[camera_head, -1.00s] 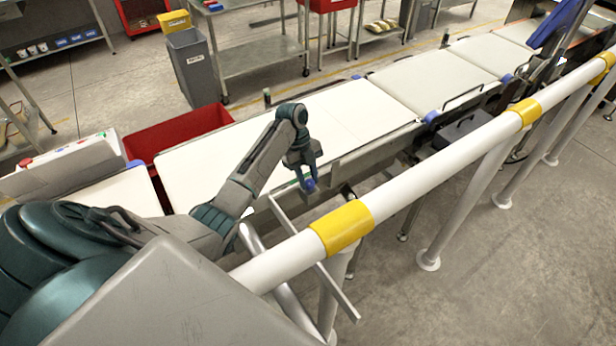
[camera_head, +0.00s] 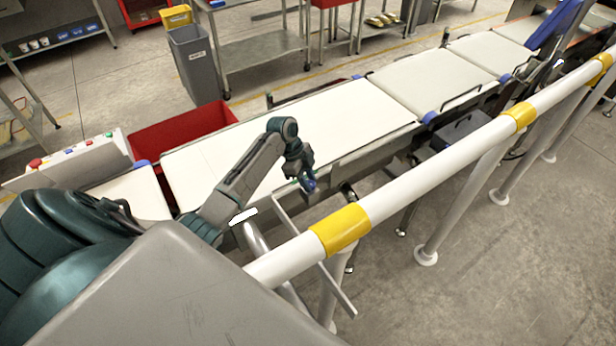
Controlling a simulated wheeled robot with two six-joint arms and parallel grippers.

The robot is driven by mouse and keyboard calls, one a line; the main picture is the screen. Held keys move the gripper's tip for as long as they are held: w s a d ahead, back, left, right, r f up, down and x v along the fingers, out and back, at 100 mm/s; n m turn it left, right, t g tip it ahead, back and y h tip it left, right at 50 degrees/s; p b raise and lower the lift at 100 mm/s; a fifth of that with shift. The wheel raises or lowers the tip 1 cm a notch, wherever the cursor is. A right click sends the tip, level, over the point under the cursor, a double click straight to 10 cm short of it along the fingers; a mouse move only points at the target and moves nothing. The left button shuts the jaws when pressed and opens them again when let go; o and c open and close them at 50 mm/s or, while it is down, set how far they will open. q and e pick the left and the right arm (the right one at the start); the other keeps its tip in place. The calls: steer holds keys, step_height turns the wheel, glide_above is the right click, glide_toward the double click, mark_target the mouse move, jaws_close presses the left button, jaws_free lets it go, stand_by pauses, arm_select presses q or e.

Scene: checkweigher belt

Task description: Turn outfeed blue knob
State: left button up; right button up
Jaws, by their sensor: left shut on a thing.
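The blue knob (camera_head: 309,186) is on the near side of the white conveyor belt (camera_head: 350,120), at the belt's edge. My left gripper (camera_head: 305,180) reaches over the guard rail and points down at it. Its jaws are shut on the knob and hide part of it. The knob's exact angle is too small to tell. My right gripper is not in view.
A white guard rail (camera_head: 420,185) with yellow bands runs along the near side of the belt, close under my left arm. A red bin (camera_head: 180,135) stands behind the belt. A control box (camera_head: 75,160) with coloured buttons is at the left.

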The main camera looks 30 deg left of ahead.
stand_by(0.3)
arm_select(q)
steer(key=o, duration=1)
steer(key=shift+c, duration=0.2)
steer(key=b+v, duration=0.3)
steer(key=v, duration=0.8)
steer(key=shift+b, duration=0.4)
steer(key=shift+s+f, duration=0.1)
